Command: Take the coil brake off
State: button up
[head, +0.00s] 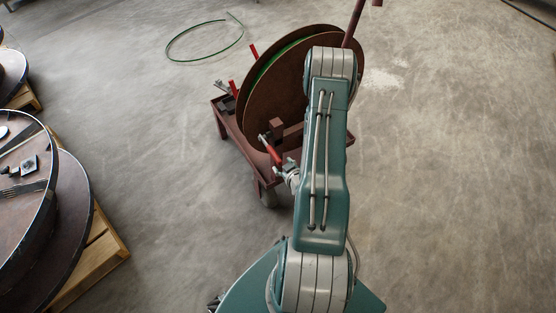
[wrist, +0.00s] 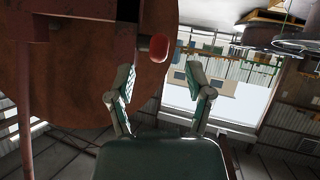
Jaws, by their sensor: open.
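A rust-brown reel (head: 275,95) with a green coil edge stands upright on a dark red wheeled stand (head: 228,128). A lever with a red grip (head: 272,153), which looks like the coil brake, sits at the near side of the reel, close to my gripper (head: 290,174). In the wrist view the rounded red grip end (wrist: 159,48) shows beyond my open gripper (wrist: 162,84), roughly between the lines of its two fingers. The fingers hold nothing and appear apart from the grip. My arm hides part of the reel and stand in the head view.
A green hose loop (head: 204,40) lies on the floor behind. Large reels (head: 75,215) on a wooden pallet (head: 108,248) are at left. The concrete floor at right is clear.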

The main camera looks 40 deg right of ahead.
jog(key=v, duration=0.5)
jog(key=shift+s, duration=0.2)
